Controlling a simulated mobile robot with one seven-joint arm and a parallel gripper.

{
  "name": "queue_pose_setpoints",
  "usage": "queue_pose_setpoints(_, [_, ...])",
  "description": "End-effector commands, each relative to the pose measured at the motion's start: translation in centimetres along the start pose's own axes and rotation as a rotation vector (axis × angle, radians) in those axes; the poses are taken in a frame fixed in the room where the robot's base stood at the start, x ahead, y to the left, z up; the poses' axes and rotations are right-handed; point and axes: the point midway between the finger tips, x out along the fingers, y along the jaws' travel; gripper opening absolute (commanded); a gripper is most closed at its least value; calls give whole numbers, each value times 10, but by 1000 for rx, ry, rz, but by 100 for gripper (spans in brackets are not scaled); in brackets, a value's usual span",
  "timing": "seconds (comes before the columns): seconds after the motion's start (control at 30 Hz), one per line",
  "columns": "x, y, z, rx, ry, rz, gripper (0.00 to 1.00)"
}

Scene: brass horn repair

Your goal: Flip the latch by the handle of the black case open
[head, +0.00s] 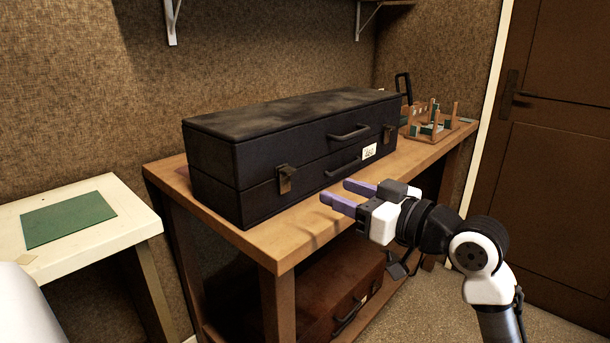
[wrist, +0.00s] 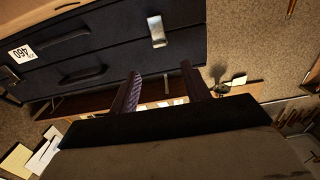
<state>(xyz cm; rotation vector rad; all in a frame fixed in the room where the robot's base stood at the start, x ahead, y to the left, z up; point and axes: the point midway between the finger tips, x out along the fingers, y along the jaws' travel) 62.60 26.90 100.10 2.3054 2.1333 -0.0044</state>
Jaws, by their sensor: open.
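The long black case (head: 215,163) lies shut on the wooden bench. Its front has an upper handle (head: 348,133), a lower handle (head: 343,167), a metal latch at the left (head: 285,179) and another latch at the right (head: 388,133). The left latch also shows in the wrist view (wrist: 157,31), beyond my fingers; that view appears upside down. I cannot tell whether either latch is fastened. My gripper (head: 336,190) is open and empty, with purple fingers, in front of the case and apart from it. The fingers also show in the wrist view (wrist: 161,69).
The bench (head: 278,250) has a narrow clear strip before the case. A wooden rack (head: 437,128) stands at its right end. A brown case (head: 342,285) lies below. A pale table with a green mat (head: 68,219) is at the left; a door (head: 550,110) is at the right.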

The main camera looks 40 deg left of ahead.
Motion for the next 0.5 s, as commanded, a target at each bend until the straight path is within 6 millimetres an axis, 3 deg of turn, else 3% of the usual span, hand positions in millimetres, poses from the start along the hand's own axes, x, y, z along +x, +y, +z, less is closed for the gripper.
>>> queue_pose_setpoints(0.3, [69,-1,-2,-1,-1,-2,47])
queue_pose_setpoints(0.5, [100,0,-2,-1,1,-1,47])
